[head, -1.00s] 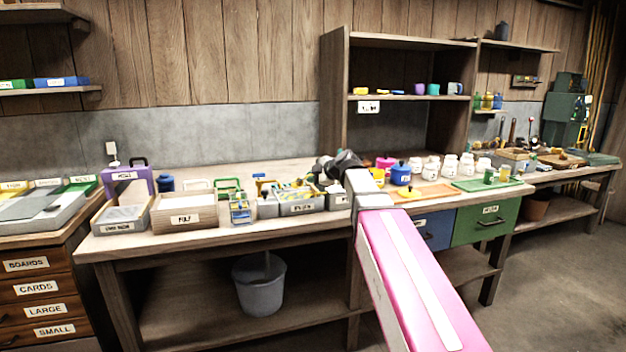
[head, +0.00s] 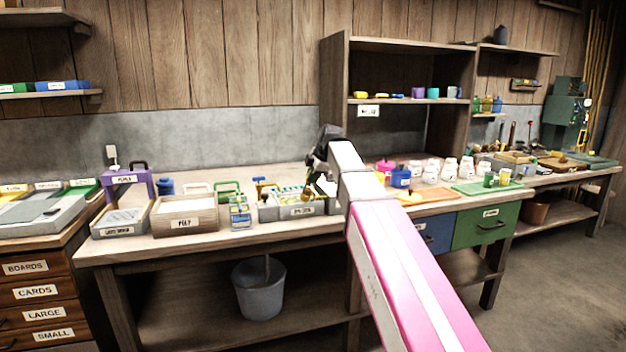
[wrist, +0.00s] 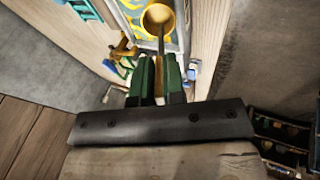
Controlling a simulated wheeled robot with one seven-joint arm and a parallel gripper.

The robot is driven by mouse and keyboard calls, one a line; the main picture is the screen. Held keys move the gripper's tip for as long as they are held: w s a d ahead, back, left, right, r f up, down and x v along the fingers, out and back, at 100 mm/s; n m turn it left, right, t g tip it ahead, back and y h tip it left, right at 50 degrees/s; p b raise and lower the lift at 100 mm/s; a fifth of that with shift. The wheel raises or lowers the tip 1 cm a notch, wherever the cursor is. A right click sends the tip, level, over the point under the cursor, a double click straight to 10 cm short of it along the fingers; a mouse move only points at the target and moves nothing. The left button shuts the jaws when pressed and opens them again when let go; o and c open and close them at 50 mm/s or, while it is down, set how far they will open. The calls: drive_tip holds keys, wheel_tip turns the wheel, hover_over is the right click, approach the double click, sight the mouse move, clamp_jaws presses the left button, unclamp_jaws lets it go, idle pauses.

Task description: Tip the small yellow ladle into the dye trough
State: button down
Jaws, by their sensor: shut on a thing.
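The small yellow ladle (wrist: 158,19) is in my gripper (wrist: 159,62). In the wrist view, its handle runs between the green fingers, which are shut on it, and its round bowl points away from me. The bowl's mouth faces the wrist camera, and I cannot tell what is in it. The dye trough (head: 302,211) is a grey, labelled tray on the bench with yellow and blue patterns inside. In the head view, my gripper (head: 311,189) is above the trough's right part. In the wrist view, the bowl overlaps the trough (wrist: 184,30).
A small rack of bottles (head: 240,213) and a pulp tray (head: 184,213) stand left of the trough. A blue pot (head: 401,177) and several white jars stand to the right. A yellow-and-orange tool (wrist: 124,50) lies by the trough. A shelf unit (head: 335,95) rises behind.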

drive_tip(key=shift+s+d+h, duration=0.1)
drive_tip(key=shift+s+h, duration=0.05)
drive_tip(key=shift+h, duration=0.15)
drive_tip(key=shift+g, duration=0.3)
drive_tip(key=shift+w+r+g+h, duration=0.3)
drive_tip(key=shift+r+g+h, duration=0.1)
drive_tip(key=shift+g+h, duration=0.55)
drive_tip(key=shift+s+r+g+h, duration=0.15)
drive_tip(key=shift+r+g+h, duration=0.1)
drive_tip(key=shift+g+h, duration=0.5)
drive_tip(key=shift+s, duration=0.1)
drive_tip(key=shift+s, duration=0.1)
